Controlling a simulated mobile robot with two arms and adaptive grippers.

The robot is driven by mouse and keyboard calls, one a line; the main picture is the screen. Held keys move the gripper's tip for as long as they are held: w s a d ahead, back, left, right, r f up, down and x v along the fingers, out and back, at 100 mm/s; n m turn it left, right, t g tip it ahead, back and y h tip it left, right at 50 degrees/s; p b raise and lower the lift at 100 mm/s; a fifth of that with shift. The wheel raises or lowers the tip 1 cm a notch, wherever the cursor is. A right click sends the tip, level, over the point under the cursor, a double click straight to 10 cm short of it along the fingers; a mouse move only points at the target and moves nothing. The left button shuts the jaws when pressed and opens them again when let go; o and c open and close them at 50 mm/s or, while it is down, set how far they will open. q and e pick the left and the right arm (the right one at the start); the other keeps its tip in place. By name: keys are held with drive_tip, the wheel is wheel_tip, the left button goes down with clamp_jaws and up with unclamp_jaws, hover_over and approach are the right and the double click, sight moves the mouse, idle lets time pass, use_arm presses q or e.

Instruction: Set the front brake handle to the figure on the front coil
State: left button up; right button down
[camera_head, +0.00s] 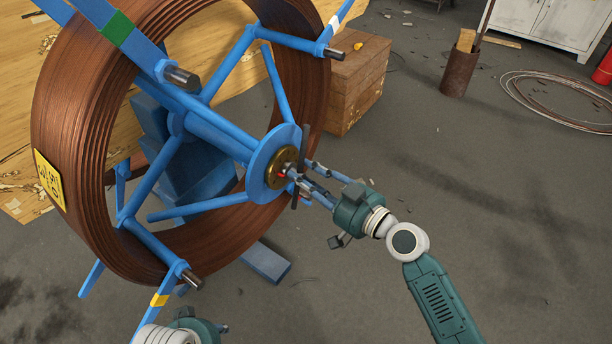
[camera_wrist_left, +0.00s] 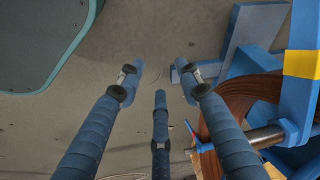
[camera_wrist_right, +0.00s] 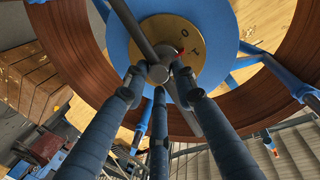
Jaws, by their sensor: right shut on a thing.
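The front coil (camera_head: 85,130) is a large brown ring on a blue spoked reel. Its yellow tag (camera_head: 48,180) has dark marks that are too small and tilted to read surely. At the hub, a brass dial (camera_head: 284,168) sits on a blue disc. Other figures are hidden. My right gripper (camera_head: 298,183) is shut on the handle's middle. My left gripper (camera_wrist_left: 160,80) is open and empty, low before the reel.
A wooden crate (camera_head: 355,85) stands behind the reel. Blue reel feet and a blue beam (camera_head: 265,262) lie near the floor. A rusty tube (camera_head: 459,72), a loose wire coil (camera_head: 555,98) and a pale cabinet (camera_head: 550,20) are at the back right. The floor at right is mostly clear.

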drive_tip(key=m+p, duration=0.1)
drive_tip(key=m, duration=0.1)
drive_tip(key=m+g+p, duration=0.1)
drive_tip(key=m, duration=0.1)
drive_tip(key=w+m+p, duration=0.1)
drive_tip(key=m, duration=0.2)
drive_tip(key=shift+d+r+g, duration=0.15)
drive_tip(key=shift+d+g, duration=0.15)
drive_tip(key=shift+g, duration=0.1)
drive_tip(key=m, duration=0.3)
drive_tip(key=m+g+y+p, duration=0.1)
drive_tip(key=shift+f+m, duration=0.25)
drive_tip(key=shift+m, duration=0.15)
use_arm(q)
drive_tip(key=s+f, duration=0.2)
drive_tip(key=f, duration=0.6)
drive_tip(key=s+f+g, duration=0.1)
drive_tip(key=s+f, duration=0.1)
drive_tip(key=f, duration=0.7)
drive_tip(key=shift+s+a+f+p, duration=0.25)
drive_tip(key=shift+s+p, duration=0.15)
drive_tip(key=shift+p, duration=0.05)
use_arm(e)
drive_tip(key=m, duration=0.2)
drive_tip(key=m+g+y, duration=0.1)
drive_tip(key=m, duration=0.1)
drive_tip(key=shift+f, duration=0.3)
use_arm(q)
drive_tip(key=shift+f, duration=0.15)
